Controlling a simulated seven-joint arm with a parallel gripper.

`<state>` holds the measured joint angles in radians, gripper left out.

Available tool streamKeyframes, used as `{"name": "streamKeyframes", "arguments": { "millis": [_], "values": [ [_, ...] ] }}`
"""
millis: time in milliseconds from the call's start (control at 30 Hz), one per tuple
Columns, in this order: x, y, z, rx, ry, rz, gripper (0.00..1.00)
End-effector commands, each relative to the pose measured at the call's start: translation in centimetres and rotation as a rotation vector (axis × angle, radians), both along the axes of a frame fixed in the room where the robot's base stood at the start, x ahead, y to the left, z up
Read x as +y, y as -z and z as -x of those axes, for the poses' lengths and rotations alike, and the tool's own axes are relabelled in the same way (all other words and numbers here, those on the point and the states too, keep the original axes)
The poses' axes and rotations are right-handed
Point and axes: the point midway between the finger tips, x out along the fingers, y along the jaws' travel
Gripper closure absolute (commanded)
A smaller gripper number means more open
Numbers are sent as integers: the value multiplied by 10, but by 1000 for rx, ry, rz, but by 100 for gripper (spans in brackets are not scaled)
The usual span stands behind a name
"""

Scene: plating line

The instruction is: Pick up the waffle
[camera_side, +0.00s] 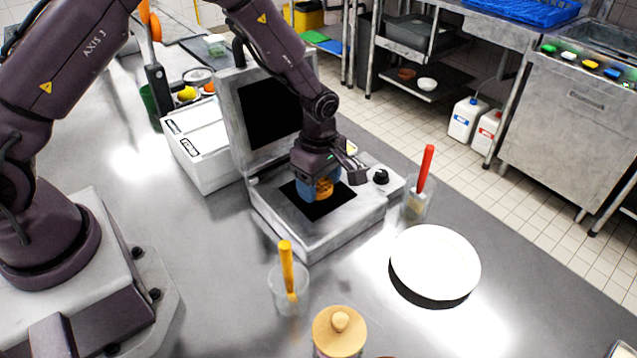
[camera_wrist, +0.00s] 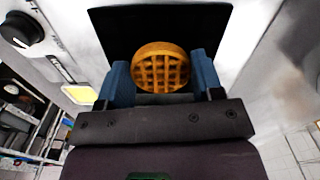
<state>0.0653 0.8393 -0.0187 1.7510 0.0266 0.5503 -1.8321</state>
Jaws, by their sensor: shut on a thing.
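The waffle (camera_wrist: 160,68) is round and golden brown with a grid pattern. In the wrist view it sits between the two blue fingers of my gripper (camera_wrist: 160,80), which is shut on it. In the side view my gripper (camera_side: 318,188) is over the black plate of the open waffle iron (camera_side: 316,230), and a small part of the waffle (camera_side: 324,187) shows between the fingers. The black plate (camera_wrist: 215,25) lies behind the waffle in the wrist view. I cannot tell whether the waffle touches the plate.
A white plate (camera_side: 435,262) lies to the right on the steel table. A cup with a red-handled tool (camera_side: 425,168) stands beside the iron. A cup with a yellow-handled tool (camera_side: 287,265) and a wooden-lidded jar (camera_side: 340,330) are in front. The iron's raised lid (camera_side: 235,105) stands behind my gripper.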

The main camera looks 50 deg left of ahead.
Motion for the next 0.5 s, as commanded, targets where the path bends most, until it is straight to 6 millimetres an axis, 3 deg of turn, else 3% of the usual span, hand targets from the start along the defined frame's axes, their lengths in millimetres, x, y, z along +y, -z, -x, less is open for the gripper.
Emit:
{"name": "streamKeyframes", "arguments": {
  "millis": [167, 300, 500],
  "values": [
    [0, -11, -1, -2, 1, -1, 49],
    [0, -35, 0, -4, 0, 0, 49],
    [3, -77, 38, -5, 1, 0, 49]
  ]
}}
